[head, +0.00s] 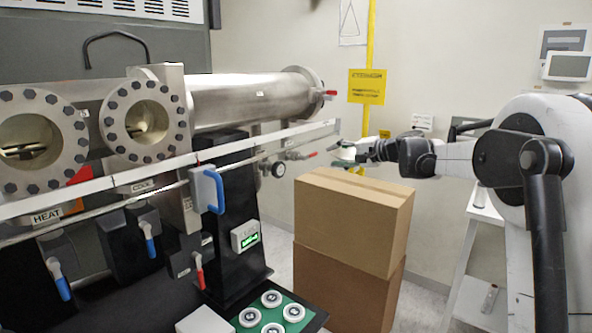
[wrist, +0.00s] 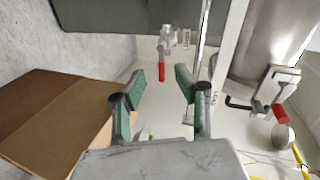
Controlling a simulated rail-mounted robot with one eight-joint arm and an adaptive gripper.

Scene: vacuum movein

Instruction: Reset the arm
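My arm reaches in from the right in the head view. My gripper (head: 346,156) is above the top of the stacked cardboard boxes, left of the box's far side, and looks apart from them. In the wrist view my gripper (wrist: 161,82) has its two green-padded fingers spread, with nothing between them. A red-handled valve (wrist: 162,68) shows beyond the gap between the fingers. Whether the fingertips are close to the pipework cannot be told.
Cardboard boxes (head: 352,217) stand stacked below my gripper. The steel vacuum chamber (head: 245,97) with round flanges and a white rail (head: 260,141) lie to the left. A green tray (head: 300,317) holds several round flanges. A yellow pole (head: 369,60) runs up the wall.

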